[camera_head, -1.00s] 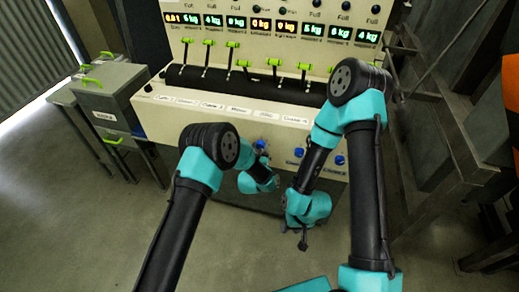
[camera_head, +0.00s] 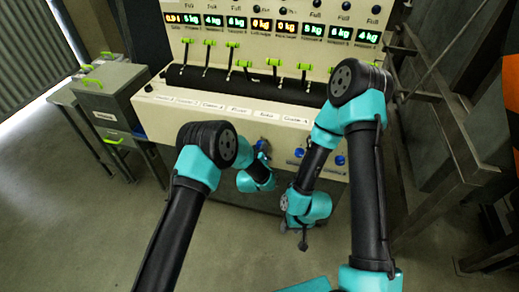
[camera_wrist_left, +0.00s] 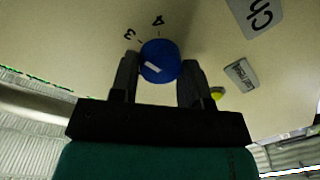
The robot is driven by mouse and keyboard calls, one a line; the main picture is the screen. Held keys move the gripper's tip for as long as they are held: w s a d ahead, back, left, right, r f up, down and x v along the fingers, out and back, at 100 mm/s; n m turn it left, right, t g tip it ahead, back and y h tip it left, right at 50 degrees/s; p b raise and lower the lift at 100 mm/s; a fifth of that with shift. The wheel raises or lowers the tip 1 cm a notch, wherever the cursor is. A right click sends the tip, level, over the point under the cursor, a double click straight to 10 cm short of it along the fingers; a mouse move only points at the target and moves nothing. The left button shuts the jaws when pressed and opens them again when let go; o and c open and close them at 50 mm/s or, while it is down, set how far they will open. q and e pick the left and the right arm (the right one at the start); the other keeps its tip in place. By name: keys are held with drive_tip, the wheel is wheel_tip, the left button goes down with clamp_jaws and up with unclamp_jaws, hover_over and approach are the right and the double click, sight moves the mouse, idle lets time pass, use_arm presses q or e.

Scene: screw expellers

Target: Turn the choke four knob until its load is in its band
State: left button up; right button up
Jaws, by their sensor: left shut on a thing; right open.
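In the left wrist view a round blue knob (camera_wrist_left: 159,61) with a short white mark sits on the cream panel, with the printed numbers 3 and 4 beside it. My left gripper (camera_wrist_left: 158,72) is shut on this knob, one dark finger on each side. In the head view my left gripper (camera_head: 262,180) is low at the machine's front, and its fingertips are hard to make out. My right gripper (camera_head: 303,238) is open and empty, lower and to the right, apart from the machine. Which choke the held knob belongs to is not readable.
The cream machine (camera_head: 235,116) carries a row of lit load displays (camera_head: 259,24), mostly green with some amber. Green-handled levers (camera_head: 243,64) stand below them. Other blue knobs (camera_head: 340,160) show on the lower front. A grey cabinet (camera_head: 108,88) stands left; metal framing (camera_head: 440,120) stands right.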

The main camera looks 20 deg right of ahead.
idle(0.3)
use_arm(q)
drive_tip(key=o, duration=0.9)
drive_tip(key=shift+s, duration=0.1)
drive_tip(key=v, duration=1.7)
drive_tip(key=shift+s, duration=0.1)
drive_tip(key=shift+a, duration=0.15)
